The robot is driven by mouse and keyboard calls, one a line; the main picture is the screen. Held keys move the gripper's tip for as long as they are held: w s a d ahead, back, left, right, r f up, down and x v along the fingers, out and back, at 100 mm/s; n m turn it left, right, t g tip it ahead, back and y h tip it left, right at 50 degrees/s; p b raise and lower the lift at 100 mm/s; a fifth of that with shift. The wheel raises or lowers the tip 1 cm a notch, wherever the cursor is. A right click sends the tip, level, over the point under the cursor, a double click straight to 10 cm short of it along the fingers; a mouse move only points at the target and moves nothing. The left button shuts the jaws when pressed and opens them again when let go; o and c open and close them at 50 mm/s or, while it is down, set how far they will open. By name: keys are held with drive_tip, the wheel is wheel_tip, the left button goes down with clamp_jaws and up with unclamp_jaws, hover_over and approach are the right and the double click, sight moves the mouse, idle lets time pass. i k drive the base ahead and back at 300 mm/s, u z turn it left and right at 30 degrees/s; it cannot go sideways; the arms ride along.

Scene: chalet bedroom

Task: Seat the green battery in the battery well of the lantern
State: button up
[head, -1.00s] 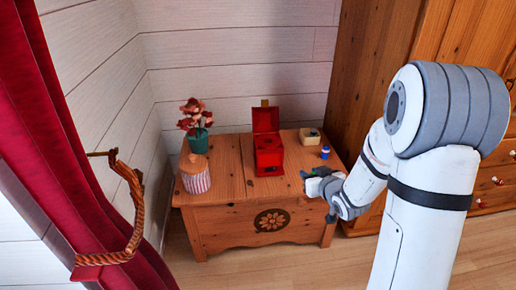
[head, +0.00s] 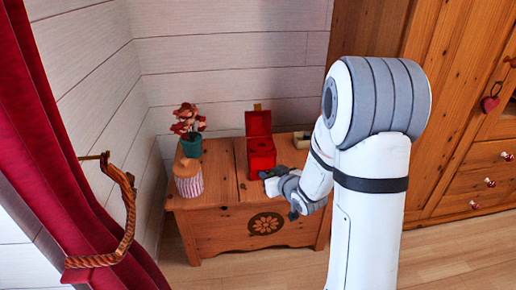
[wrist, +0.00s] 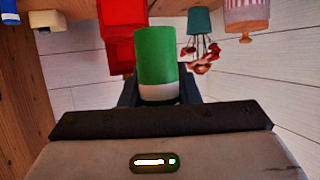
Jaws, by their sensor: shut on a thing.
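The lantern (head: 262,160) is a red box on the wooden chest, with its lid (head: 258,122) standing open at the back. It also shows in the wrist view (wrist: 116,50), behind and left of the battery. The green battery (wrist: 156,55), with a white band at one end, is between the dark fingers of my gripper (wrist: 157,88), which is shut on it. In the head view my gripper (head: 272,178) is just in front of and right of the lantern. The battery cannot be made out there. The inside of the well is not clearly visible.
A striped jar (head: 189,187) and a red-leaved plant in a teal pot (head: 191,147) stand on the left of the chest (head: 222,187). A cream box (head: 301,141) stands at the back right, partly behind my arm. A blue item (wrist: 10,14) shows in the wrist view.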

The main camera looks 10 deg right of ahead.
sight(260, 149)
drive_tip(key=u, duration=0.05)
drive_tip(key=i, duration=0.95)
drive_tip(key=z, duration=0.1)
